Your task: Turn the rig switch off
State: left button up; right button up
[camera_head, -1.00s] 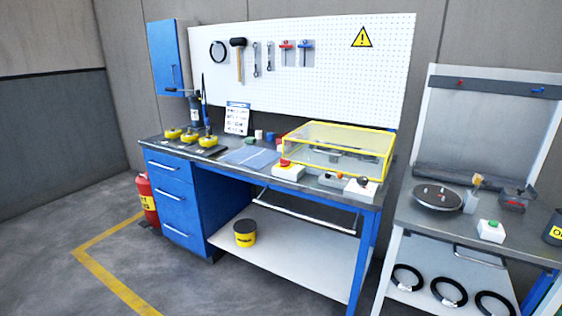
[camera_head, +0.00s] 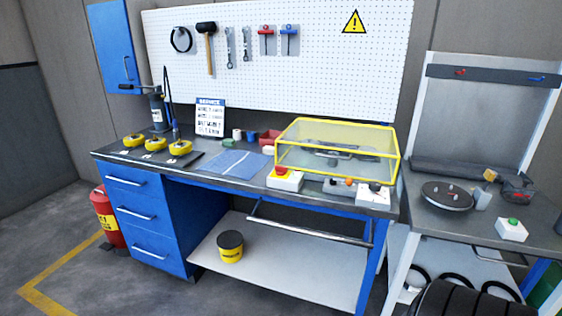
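Several control boxes stand along the front edge of the blue workbench. A white box with a red button (camera_head: 284,179) is on the left. A grey box with small orange and dark knobs (camera_head: 341,185) is in the middle. A white box with a dark switch-like part on top (camera_head: 373,194) is at the bench's right end. I cannot tell which of these is the rig switch, nor any switch position. A clear cover with a yellow frame (camera_head: 337,145) stands behind them, with a dark device inside. Neither of my grippers is in view.
A second table (camera_head: 430,225) at right carries a dark round plate (camera_head: 447,196) and a white box with a green button (camera_head: 512,230). A black ribbed object (camera_head: 468,302) fills the bottom right. A red extinguisher (camera_head: 106,217) stands left. Floor is clear at front left.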

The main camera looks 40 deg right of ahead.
aim_at(280, 170)
jog(key=z, duration=0.55)
jog(key=i, duration=0.75)
jog(key=z, duration=0.9)
